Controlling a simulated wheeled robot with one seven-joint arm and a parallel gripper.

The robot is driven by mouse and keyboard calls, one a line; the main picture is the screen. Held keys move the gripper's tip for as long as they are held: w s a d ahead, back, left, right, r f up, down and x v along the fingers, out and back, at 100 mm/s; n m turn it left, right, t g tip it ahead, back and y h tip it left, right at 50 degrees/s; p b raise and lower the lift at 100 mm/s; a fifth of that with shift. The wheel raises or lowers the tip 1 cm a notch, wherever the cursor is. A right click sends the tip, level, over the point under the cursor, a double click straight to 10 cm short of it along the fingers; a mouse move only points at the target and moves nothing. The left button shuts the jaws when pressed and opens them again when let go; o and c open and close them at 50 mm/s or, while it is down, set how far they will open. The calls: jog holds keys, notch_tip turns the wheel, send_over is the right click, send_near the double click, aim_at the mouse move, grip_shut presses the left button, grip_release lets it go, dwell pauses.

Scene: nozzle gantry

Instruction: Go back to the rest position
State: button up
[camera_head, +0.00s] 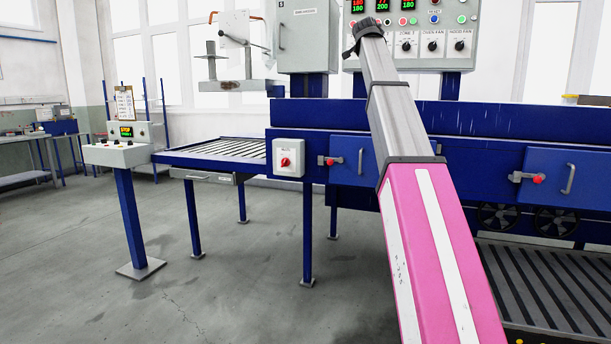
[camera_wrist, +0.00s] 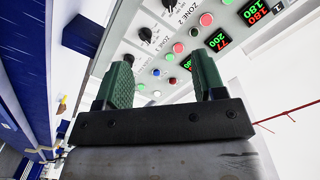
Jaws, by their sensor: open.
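My gripper shows in the wrist view (camera_wrist: 160,85) with its two green fingers spread apart and nothing between them. Beyond the fingers is the control panel (camera_wrist: 180,50) with knobs, coloured buttons and red and green number displays. In the head view my pink and grey arm reaches up from the lower right, its far end (camera_head: 367,30) in front of the left part of the control panel (camera_head: 455,45). The fingers cannot be made out in the head view. I cannot tell how far the fingers are from the panel.
A long blue machine (camera_head: 480,120) with red-handled doors crosses the right side. A roller table (camera_head: 215,150) and a control pedestal (camera_head: 125,155) stand left of it. A grey cabinet (camera_head: 306,40) stands beside the panel. The grey floor at left front is clear.

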jog(key=s+a+f+n+g+y, duration=0.1)
jog(key=s+f+n+g, duration=0.15)
jog(key=f, duration=1.55)
jog(key=s+f+n+g+y, duration=0.1)
jog(key=f+n+g, duration=0.15)
jog(key=f, duration=1.55)
jog(key=s+a+f+n+g+y, duration=0.1)
jog(key=s+f+g, duration=0.15)
jog(key=f, duration=1.65)
jog(key=s+a+f+n+g, duration=0.1)
jog(key=s+f+g, duration=0.1)
jog(key=s+f, duration=0.35)
jog(key=s+f+n+g+y, duration=0.1)
jog(key=s+f, duration=0.2)
jog(key=f, duration=0.6)
jog(key=s+a+f+n+g, duration=0.1)
jog(key=s+f+g, duration=0.1)
jog(key=s+f, duration=0.45)
jog(key=s+a+f+n+g+y, duration=0.1)
jog(key=s+f+n+g+y, duration=0.1)
jog(key=s+f, duration=1.4)
jog(key=shift+s+a+f+n+g, duration=0.4)
jog(key=shift+s+n+g, duration=0.55)
jog(key=shift+g, duration=0.2)
